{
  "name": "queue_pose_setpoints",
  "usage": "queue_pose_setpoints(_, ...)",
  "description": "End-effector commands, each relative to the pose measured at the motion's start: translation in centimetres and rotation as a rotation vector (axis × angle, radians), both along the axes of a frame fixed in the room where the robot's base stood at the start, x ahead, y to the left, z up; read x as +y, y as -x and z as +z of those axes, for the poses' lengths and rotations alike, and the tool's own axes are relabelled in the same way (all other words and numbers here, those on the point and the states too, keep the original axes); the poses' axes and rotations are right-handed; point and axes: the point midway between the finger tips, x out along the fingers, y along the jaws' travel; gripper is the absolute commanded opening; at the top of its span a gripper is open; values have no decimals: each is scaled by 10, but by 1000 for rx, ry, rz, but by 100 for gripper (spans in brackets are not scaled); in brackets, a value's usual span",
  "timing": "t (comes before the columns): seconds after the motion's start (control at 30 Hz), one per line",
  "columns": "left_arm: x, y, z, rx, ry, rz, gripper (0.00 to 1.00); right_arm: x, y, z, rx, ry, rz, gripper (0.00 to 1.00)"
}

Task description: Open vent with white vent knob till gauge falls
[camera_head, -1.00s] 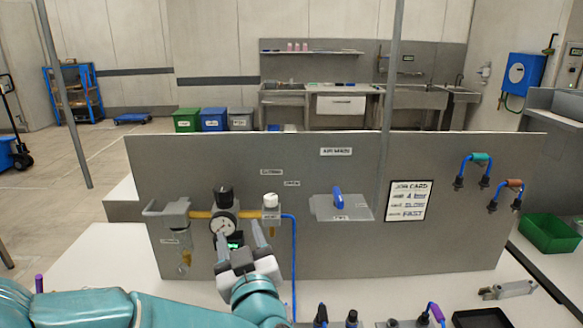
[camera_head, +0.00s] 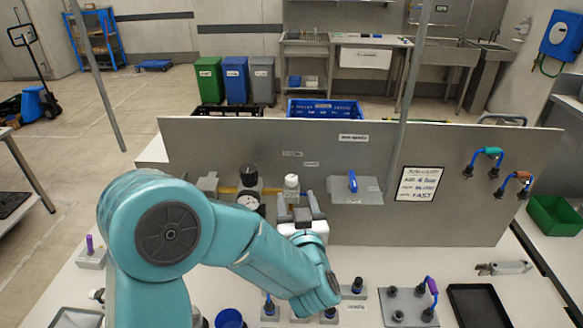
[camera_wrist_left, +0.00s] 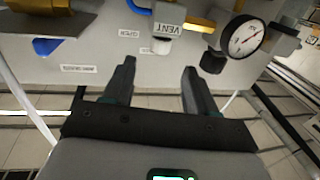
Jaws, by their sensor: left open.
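The white vent knob (camera_head: 291,182) sits on top of the vent block on the grey panel. In the left wrist view the vent knob (camera_wrist_left: 160,47) appears beyond the gap between my fingertips, below the block marked VENT (camera_wrist_left: 170,16). The round gauge (camera_head: 249,202) is left of the knob; it also shows in the wrist view (camera_wrist_left: 244,40), with its dial and needle visible but its value too small to read. My left gripper (camera_head: 298,207) is open and empty, its fingers apart and short of the knob. My right gripper is not in view.
A black knob (camera_head: 247,174) stands above the gauge. A blue-handled valve (camera_head: 352,181) is right of the gripper. A job card (camera_head: 419,186) hangs further right. Fixtures and a black tray (camera_head: 478,304) stand on the bench in front of the panel (camera_head: 465,220).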

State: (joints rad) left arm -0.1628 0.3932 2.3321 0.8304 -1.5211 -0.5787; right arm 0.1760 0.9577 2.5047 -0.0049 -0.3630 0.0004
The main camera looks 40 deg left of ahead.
Motion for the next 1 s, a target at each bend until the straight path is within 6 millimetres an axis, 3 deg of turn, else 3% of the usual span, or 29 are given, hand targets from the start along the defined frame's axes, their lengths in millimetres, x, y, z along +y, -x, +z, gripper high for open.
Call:
queue_pose_setpoints(0.1, 21, -22, 4, 1, 1, 5, 57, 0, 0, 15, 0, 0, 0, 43)
queue_pose_setpoints(0.4, 58, -67, 3, 0, 0, 0, 57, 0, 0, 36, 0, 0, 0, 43)
queue_pose_setpoints(0.6, 68, -79, 1, 0, 0, -2, 57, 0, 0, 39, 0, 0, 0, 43)
queue_pose_setpoints(0.87, 68, -80, 0, -1, 0, -3, 57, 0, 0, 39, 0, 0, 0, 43)
queue_pose_setpoints(1.0, 68, -80, 0, -1, 0, -3, 15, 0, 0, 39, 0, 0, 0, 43)
